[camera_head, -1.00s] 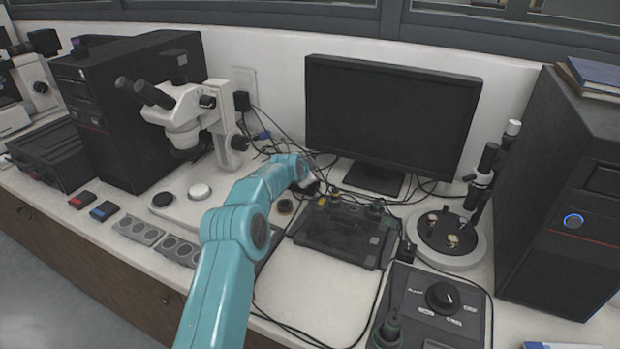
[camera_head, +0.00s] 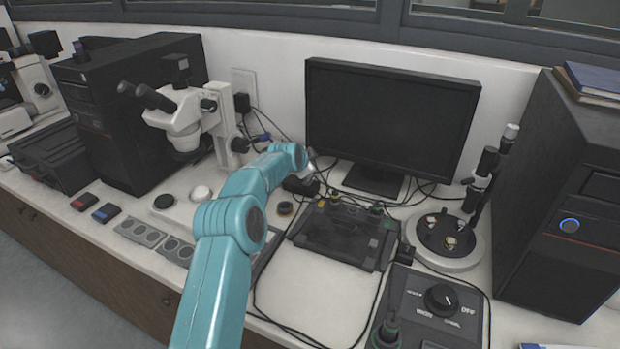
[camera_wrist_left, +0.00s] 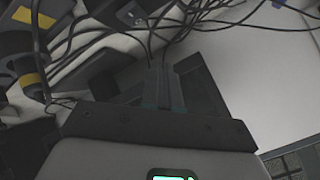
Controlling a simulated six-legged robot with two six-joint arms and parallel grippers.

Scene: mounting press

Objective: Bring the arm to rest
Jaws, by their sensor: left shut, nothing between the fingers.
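My teal left arm (camera_head: 222,240) reaches in from the bottom of the head view, over the bench. Its wrist bends down behind the black tray-like unit, in front of the monitor. My left gripper (camera_head: 310,190) is dark, small and partly hidden by the wrist there. In the left wrist view the two fingers of the left gripper (camera_wrist_left: 166,75) lie together, shut and empty, with cables beyond them. My right arm and gripper are not in view.
The black monitor (camera_head: 390,110) stands behind the wrist. A microscope (camera_head: 188,115) is to its left. The black unit (camera_head: 345,232) with coloured knobs and loose cables lie close by. A control box (camera_head: 430,305) sits at front right. White bench (camera_head: 310,300) is clear in front.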

